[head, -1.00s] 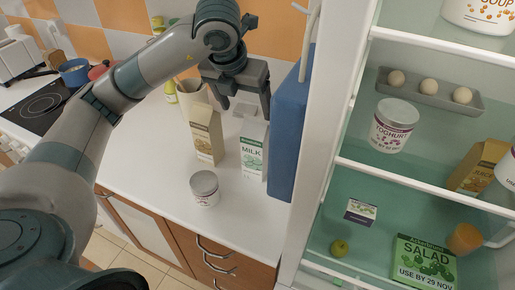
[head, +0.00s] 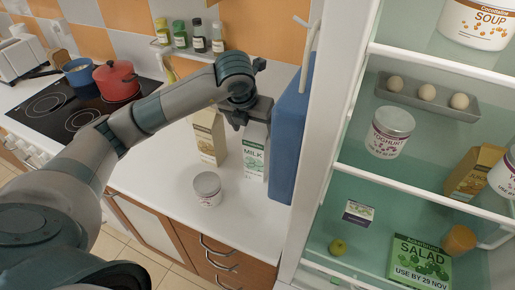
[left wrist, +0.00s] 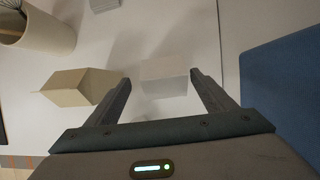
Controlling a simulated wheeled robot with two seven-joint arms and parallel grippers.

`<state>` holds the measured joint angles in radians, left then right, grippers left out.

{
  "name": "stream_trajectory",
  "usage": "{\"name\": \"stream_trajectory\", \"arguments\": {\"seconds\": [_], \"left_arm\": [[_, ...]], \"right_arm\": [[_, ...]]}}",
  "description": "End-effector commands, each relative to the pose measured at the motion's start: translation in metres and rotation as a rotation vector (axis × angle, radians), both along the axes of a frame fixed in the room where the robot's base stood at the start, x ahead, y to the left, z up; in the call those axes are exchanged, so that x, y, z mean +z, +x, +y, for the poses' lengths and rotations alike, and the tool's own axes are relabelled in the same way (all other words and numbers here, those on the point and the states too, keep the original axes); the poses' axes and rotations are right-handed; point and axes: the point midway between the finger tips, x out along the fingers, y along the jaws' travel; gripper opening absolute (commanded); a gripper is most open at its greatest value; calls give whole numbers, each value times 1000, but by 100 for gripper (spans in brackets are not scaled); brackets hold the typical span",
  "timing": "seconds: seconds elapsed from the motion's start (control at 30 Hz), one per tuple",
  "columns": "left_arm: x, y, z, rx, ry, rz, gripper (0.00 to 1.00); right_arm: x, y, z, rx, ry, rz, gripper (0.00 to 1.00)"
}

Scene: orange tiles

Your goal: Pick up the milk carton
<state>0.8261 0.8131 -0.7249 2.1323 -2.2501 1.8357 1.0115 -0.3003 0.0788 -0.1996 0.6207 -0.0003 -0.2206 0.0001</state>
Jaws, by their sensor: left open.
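The milk carton (head: 254,158), white with green print and the word MILK, stands upright on the white counter beside the blue panel. My left gripper (head: 248,120) is right over its top, which it partly hides in the head view. In the left wrist view the carton's white top (left wrist: 165,76) shows between the tips of the open fingers of my left gripper (left wrist: 160,82). I cannot tell whether the fingers touch it. My right gripper is not in view.
A tan juice-like carton (head: 208,138) stands close left of the milk. A white tub (head: 207,188) stands in front. A red pot (head: 117,80) sits on the hob (head: 75,115).

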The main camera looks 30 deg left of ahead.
Motion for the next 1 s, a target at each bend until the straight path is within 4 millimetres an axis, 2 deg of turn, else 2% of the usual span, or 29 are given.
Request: {"name": "stream_trajectory", "arguments": {"seconds": [0.03,0.23,0.67,1.0], "left_arm": [[-4,2,0,0,1,3,77],[-22,9,1,0,0,1,77],[-24,10,0,0,0,0,77],[-46,18,-4,0,1,3,77]], "right_arm": [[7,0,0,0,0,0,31],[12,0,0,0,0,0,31],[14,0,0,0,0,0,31],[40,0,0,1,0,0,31]]}}
